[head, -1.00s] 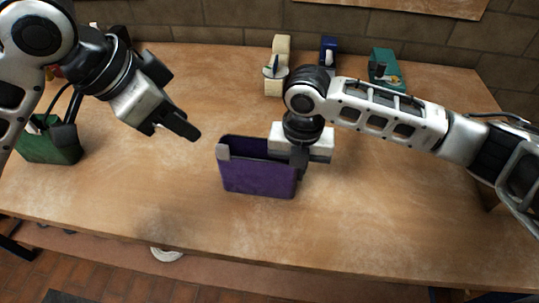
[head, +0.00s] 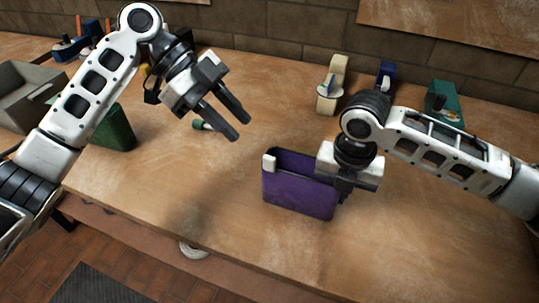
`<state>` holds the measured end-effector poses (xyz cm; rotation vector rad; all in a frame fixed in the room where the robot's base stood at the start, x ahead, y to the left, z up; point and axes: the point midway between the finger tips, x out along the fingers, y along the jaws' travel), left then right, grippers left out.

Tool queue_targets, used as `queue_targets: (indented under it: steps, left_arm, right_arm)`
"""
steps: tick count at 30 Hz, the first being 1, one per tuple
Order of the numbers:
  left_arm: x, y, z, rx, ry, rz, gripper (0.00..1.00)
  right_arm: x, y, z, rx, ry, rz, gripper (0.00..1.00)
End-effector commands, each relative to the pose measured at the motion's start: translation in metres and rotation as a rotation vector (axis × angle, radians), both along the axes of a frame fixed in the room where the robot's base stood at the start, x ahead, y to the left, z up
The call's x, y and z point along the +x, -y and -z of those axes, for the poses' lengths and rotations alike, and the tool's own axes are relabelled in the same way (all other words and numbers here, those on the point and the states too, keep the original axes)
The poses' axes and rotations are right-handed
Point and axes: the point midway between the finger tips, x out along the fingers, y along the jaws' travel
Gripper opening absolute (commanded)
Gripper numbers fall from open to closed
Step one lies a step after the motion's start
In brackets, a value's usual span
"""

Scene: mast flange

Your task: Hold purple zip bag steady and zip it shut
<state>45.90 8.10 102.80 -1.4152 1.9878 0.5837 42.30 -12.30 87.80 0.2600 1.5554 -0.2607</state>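The purple zip bag (head: 300,195) stands upright on the table, its top open in a narrow dark slot. A light grey tab (head: 269,164) sits at its top left corner. My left gripper (head: 241,127) is open and empty, above and to the left of that tab, apart from the bag. My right gripper (head: 341,190) points down at the bag's right end, with its fingers closed on that end wall. The far finger is partly hidden.
A green bin (head: 113,130) and a grey open box (head: 28,98) stand at the left. A small green-handled item (head: 204,125) lies behind my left gripper. A cream tape dispenser (head: 329,92), a blue object (head: 385,76) and a teal one (head: 444,103) stand at the back. The front table is clear.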

Motion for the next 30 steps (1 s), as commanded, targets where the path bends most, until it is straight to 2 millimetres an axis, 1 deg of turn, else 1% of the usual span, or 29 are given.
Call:
queue_targets:
  steps: [1,6,12,18,27,28,29,30]
  left_arm:
    - [-0.003,0.007,0.008,0.001,-0.003,0.002,0.33]
    - [-0.012,0.031,0.033,0.000,-0.004,0.001,0.33]
    - [-0.019,0.053,0.057,0.002,-0.003,-0.001,0.33]
    - [-0.022,0.064,0.068,0.002,-0.001,-0.003,0.33]
    - [-0.023,0.065,0.069,0.002,-0.001,-0.003,0.33]
    - [-0.023,0.065,0.069,0.002,-0.001,-0.003,0.27]
    - [-0.023,0.065,0.069,0.002,-0.001,-0.003,0.19]
    - [-0.023,0.065,0.069,0.002,-0.001,-0.003,0.08]
  right_arm:
    - [0.000,0.000,-0.001,0.002,0.002,0.000,0.00]
    - [0.000,0.000,-0.001,0.002,0.002,0.000,0.00]
    - [0.000,0.000,-0.001,0.002,0.002,0.000,0.00]
    - [0.000,0.000,-0.001,0.002,0.002,0.000,0.00]
    - [0.000,0.000,-0.001,0.002,0.002,0.000,0.00]
    - [0.000,0.000,-0.001,0.002,0.002,0.000,0.00]
    - [0.000,0.000,-0.001,0.002,0.002,0.000,0.00]
    - [0.000,0.000,-0.001,0.002,0.002,0.000,0.00]
